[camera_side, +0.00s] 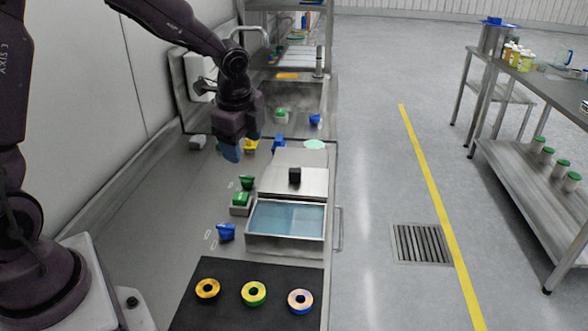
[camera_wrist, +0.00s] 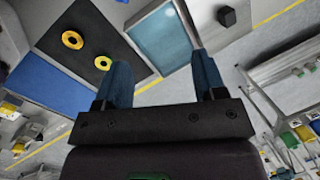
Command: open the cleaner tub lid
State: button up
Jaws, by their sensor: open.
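The steel cleaner tub (camera_side: 286,240) stands on the bench with light blue liquid showing in its near part. Its steel lid (camera_side: 275,182), with a black block knob (camera_side: 294,176), lies at the far side of the liquid; I cannot tell how much of the tub it covers. My gripper (camera_side: 232,154) is open and empty, left of the lid and above the bench. In the wrist view, the blue fingers of my gripper (camera_wrist: 162,78) are spread apart. The liquid-filled tub (camera_wrist: 160,40) is beyond them and the knob (camera_wrist: 226,16) is at upper right.
A black mat (camera_side: 225,310) with three coloured rings lies nearer than the tub. A green block (camera_side: 241,199) and a blue piece (camera_side: 226,232) stand left of the tub. A rail (camera_side: 338,228) runs along its right. A sink (camera_side: 295,97) lies beyond.

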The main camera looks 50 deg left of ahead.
aim_at(294, 170)
jog(key=w+a+f+m+t, duration=0.25)
jog(key=w+m, duration=0.85)
jog(key=m, duration=0.7)
jog(key=shift+m, duration=0.3)
jog(key=x, duration=1.3)
jog(key=shift+w+d+f, duration=0.1)
jog(key=shift+w+d, duration=0.1)
jog(key=shift+d, duration=0.1)
grip_shut()
jog(key=w+a, duration=0.7)
jog(key=shift+w, duration=0.3)
jog(key=shift+w+a, duration=0.45)
jog(key=shift+a, duration=0.25)
